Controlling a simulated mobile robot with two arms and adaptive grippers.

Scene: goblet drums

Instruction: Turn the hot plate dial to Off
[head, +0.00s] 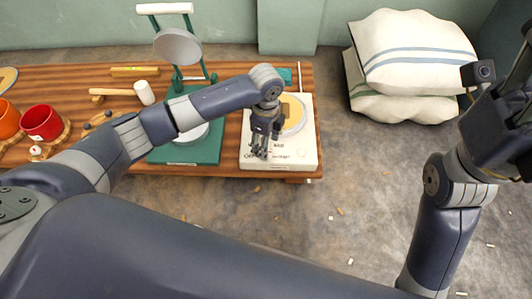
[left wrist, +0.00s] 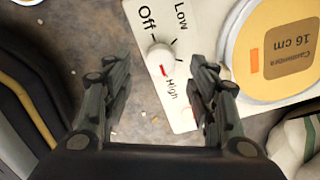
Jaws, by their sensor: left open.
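The hot plate (head: 306,155) is a cream box at the right end of the wooden table. Its round plate (head: 295,112) bears a label reading 16 cm in the left wrist view. The white dial (left wrist: 160,58) sits on the panel among the words Off, Low and High. Its red mark points toward High. My left gripper (head: 262,155) is over the hot plate's front left part, and in the left wrist view (left wrist: 160,95) its open fingers are on either side of the dial, apart from it. My right gripper (head: 505,125) is raised at the right, its fingers unclear.
A green press-like stand (head: 212,150) stands left of the hot plate. A mallet (head: 144,93), red pot (head: 41,122) and orange pot (head: 8,118) are further left on the table (head: 70,80). White sacks (head: 415,55) lie on the floor at the back right. The floor in front is mostly clear.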

